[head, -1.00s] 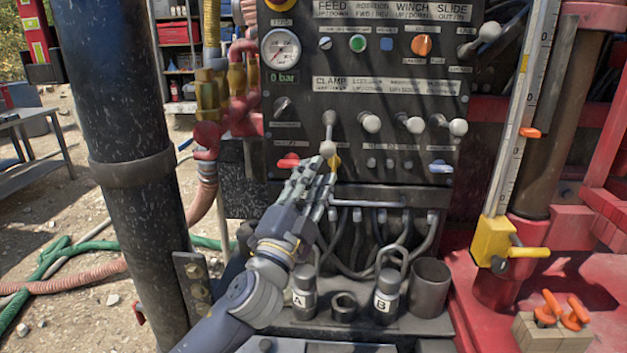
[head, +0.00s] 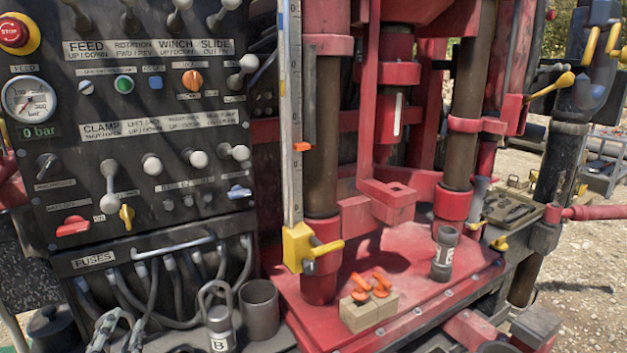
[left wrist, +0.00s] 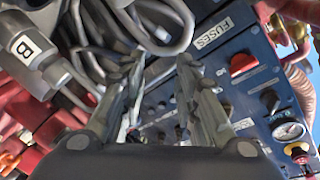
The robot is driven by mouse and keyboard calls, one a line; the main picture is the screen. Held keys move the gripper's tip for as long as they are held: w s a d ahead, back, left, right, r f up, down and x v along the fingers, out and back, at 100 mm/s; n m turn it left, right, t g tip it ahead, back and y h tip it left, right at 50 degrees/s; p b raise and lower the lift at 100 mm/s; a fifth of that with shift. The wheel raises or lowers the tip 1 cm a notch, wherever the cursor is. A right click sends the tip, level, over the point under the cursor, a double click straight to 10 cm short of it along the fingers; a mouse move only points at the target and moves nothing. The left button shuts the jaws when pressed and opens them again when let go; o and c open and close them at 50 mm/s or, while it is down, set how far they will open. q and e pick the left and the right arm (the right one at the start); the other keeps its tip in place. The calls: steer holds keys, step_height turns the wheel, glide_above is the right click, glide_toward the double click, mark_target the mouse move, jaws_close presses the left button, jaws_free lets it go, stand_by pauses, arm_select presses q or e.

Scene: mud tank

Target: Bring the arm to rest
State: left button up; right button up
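My left gripper (head: 118,332) shows at the bottom left of the head view, in front of the hoses below the control panel (head: 140,203). In the left wrist view its two grey fingers (left wrist: 160,95) stand apart with nothing held between them. The panel's FUSES label (left wrist: 212,34) and red lever (left wrist: 243,63) lie beyond the fingers in that view. The long clamp lever (head: 109,185) hangs free of the gripper, above the red lever (head: 73,226) and a yellow knob (head: 127,216). My right gripper is not in view.
A canister marked B (head: 221,330) and a dark open cup (head: 259,310) stand close to the left gripper. Grey hoses (head: 180,290) loop under the panel. On the red deck (head: 385,338) are a block with orange-handled pieces (head: 369,312) and another canister (head: 445,253).

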arm_select(q)
steer(key=s+d+f+n+g+h, duration=0.1)
steer(key=s+d+f+g, duration=0.2)
steer(key=s+f, duration=0.35)
steer(key=s+d+f+n+g+h, duration=0.1)
steer(key=s+d+f+g, duration=0.25)
steer(key=f, duration=0.65)
steer(key=s+d+f+n+g+h, duration=0.1)
steer(key=s+d+f+g+h, duration=0.45)
steer(key=s, duration=0.75)
steer(key=s+d+f+g+y+p, duration=0.1)
steer(key=s+f, duration=0.1)
steer(key=f, duration=1.3)
steer(key=s+d+f+g+y, duration=0.1)
steer(key=d+f, duration=0.1)
steer(key=f, duration=1.2)
steer(key=s+a+f, duration=0.3)
steer(key=s+f, duration=1.1)
steer(key=s, duration=0.2)
steer(key=shift+s+a+f+g+p, duration=0.2)
steer(key=shift+f+g+p, duration=0.05)
steer(key=shift+g+p, duration=0.15)
